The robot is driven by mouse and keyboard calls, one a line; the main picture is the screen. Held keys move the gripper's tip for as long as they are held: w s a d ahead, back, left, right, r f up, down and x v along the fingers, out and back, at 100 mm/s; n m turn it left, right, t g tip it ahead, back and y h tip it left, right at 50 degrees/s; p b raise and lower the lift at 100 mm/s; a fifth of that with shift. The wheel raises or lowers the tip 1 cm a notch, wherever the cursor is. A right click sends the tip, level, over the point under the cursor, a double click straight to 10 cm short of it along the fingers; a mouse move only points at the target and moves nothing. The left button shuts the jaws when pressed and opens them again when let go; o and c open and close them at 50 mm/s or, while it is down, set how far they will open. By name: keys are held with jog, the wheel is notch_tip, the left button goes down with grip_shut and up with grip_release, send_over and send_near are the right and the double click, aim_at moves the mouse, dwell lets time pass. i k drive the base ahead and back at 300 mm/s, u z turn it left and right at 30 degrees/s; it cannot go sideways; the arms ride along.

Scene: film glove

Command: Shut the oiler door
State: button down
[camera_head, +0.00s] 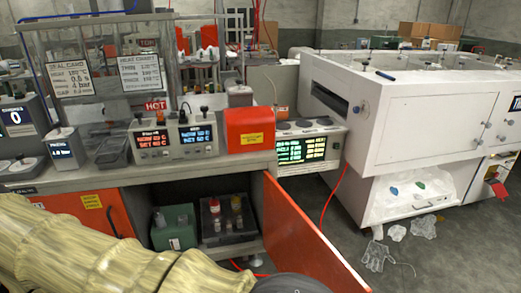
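An orange-red cabinet door (308,238) stands swung wide open under the left bench, hinged at the right side of the opening and reaching toward me. I take it as the oiler door, though I can read no such label on it. The open compartment shows a green box (174,228) and a dark tray (228,224) with several bottles and jars. My arm, in a pale yellow ribbed sleeve, crosses the lower left and ends in a dark part at the bottom edge, just in front of the door's lower part. My gripper's fingers are out of the picture.
A closed red door (112,212) is left of the opening. The bench carries a display unit (175,139) and a red box (249,129). A white machine (425,120) stands at right. Film scraps (378,257) lie on the floor, which is otherwise open right of the door. A red cable hangs behind it.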

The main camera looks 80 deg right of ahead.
aim_at(293, 243)
jog(key=u, duration=1.1)
jog(key=k, duration=2.3)
jog(key=z, duration=2.15)
jog(key=i, duration=0.5)
jog(key=z, duration=0.1)
